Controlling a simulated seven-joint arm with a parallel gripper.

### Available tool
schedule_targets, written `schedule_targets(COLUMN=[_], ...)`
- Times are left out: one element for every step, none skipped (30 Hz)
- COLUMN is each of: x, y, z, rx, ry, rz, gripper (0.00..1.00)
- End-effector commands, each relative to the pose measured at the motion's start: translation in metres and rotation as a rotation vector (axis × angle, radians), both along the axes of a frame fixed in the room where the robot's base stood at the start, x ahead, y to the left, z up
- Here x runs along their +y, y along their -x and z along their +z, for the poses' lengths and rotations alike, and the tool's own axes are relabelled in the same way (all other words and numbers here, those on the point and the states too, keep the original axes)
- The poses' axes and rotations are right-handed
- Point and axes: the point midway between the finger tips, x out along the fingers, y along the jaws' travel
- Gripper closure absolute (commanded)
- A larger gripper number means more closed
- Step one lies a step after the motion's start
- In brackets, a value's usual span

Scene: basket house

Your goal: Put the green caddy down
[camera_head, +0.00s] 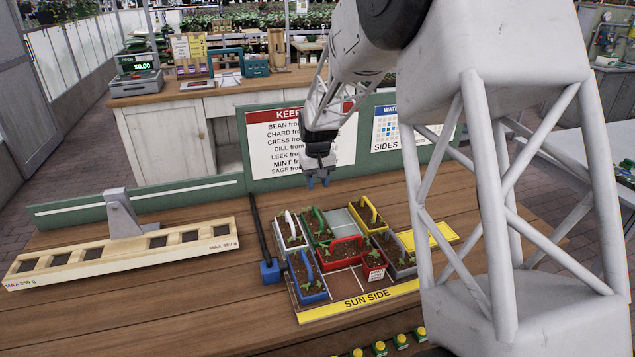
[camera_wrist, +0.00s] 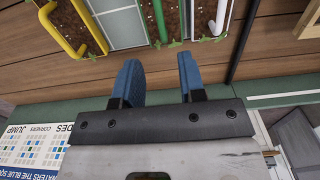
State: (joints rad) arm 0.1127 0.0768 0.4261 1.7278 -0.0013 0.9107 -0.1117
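The green caddy (camera_head: 321,234) stands in the back row of the planting tray, between the white caddy (camera_head: 289,238) and a bare grey square (camera_head: 338,219). It holds dark soil and small plants under a green arched handle. In the wrist view its handle (camera_wrist: 159,22) shows at the top, beyond my fingertips. My gripper (camera_head: 318,181) hangs above and behind the tray's back edge, apart from the caddy. In the wrist view the two blue fingers of my gripper (camera_wrist: 160,72) stand apart with nothing between them.
Yellow (camera_head: 372,224), red (camera_head: 340,262), blue (camera_head: 307,286) and grey (camera_head: 397,263) caddies share the tray, whose front edge reads SUN SIDE (camera_head: 365,300). A slotted wooden rack (camera_head: 120,262) lies left. A green sign board (camera_head: 225,187) stands behind. Open tabletop lies left of the tray.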

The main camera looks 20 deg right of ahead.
Motion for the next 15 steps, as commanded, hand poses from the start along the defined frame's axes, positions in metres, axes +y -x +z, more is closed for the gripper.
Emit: schedule_targets(x=[0.0,0.0,0.0,0.0,0.0,0.0,0.0,0.001,0.001,0.002,0.002,0.003,0.004,0.006,0.007], y=[0.0,0.0,0.0,0.0,0.0,0.0,0.001,0.002,0.003,0.005,0.007,0.011,0.014,0.018,0.024], z=[0.0,0.0,0.0,0.0,0.0,0.0,0.001,0.002,0.003,0.005,0.007,0.01,0.014,0.017,0.023], rx=[0.0,0.0,0.0,0.0,0.0,0.0,-0.001,-0.001,-0.003,-0.004,-0.005,-0.007,-0.009,-0.012,-0.015], ry=[0.0,0.0,0.0,0.0,0.0,0.0,0.0,0.0,0.0,0.001,0.001,0.001,0.001,0.002,0.002], rz=[0.0,0.0,0.0,0.0,0.0,0.0,0.0,0.0,0.0,0.0,0.0,0.0,0.0,0.0,0.0], gripper=[0.63,0.63,0.63,0.63,0.63,0.63,0.63,0.63,0.63,0.63,0.63,0.63,0.63,0.63,0.63])
